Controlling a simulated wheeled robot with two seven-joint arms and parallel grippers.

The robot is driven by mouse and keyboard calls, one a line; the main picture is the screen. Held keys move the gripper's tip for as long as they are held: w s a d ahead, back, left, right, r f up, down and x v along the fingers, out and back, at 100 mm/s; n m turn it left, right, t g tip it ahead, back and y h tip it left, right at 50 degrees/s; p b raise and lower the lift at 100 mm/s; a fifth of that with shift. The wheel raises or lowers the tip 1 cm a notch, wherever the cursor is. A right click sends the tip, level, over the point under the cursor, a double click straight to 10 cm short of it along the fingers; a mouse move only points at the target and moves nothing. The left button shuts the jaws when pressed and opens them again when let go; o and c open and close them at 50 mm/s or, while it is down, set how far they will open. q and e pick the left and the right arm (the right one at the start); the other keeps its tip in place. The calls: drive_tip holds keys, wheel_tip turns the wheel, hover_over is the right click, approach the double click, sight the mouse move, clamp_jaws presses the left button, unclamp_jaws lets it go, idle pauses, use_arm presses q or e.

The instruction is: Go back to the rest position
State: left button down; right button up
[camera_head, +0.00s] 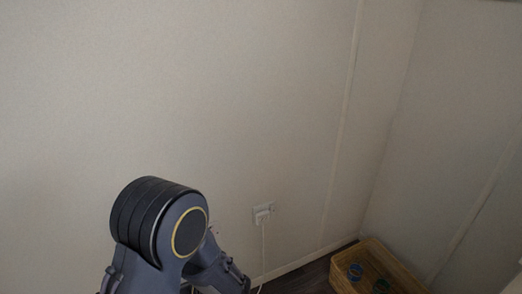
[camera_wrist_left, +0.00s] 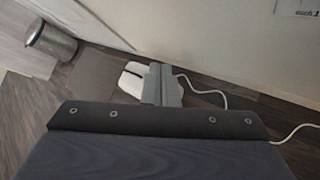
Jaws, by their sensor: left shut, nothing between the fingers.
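My left gripper (camera_wrist_left: 161,80) shows in the left wrist view as grey fingers beyond the dark wrist housing. The fingers are together with nothing between them, and they point out over the dark wood floor (camera_wrist_left: 100,65). In the head view my left arm is bent in front of the wall at lower left, and its gripper is out of the picture. My right arm and gripper are in neither view.
A pale wall (camera_head: 250,100) with a socket (camera_head: 264,212) and cable stands ahead. A wooden crate (camera_head: 400,268) holding small round items sits in the right corner. A metal bin (camera_wrist_left: 50,42) lies at upper left in the wrist view. A white object (camera_wrist_left: 134,80) is partly hidden behind the fingers.

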use_arm(q)
drive_tip(key=s+a+r+n+g+h, duration=0.2)
drive_tip(key=s+r+n+g+h, duration=0.35)
drive_tip(key=s+n+h, duration=0.75)
drive_tip(key=s+d+r+n+t+h, duration=0.3)
drive_tip(key=r+n+t, duration=0.6)
drive_tip(key=n, duration=0.9)
wheel_tip(320, 180, up, 34)
drive_tip(key=d+g+p, duration=0.1)
drive_tip(key=p, duration=3.1)
drive_tip(key=shift+d+f+y, duration=0.15)
drive_tip(key=shift+f+y, duration=0.05)
drive_tip(key=shift+y, duration=0.2)
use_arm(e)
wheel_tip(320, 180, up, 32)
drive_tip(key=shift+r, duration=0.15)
use_arm(q)
drive_tip(key=shift+w+g, duration=0.1)
drive_tip(key=shift+g, duration=0.15)
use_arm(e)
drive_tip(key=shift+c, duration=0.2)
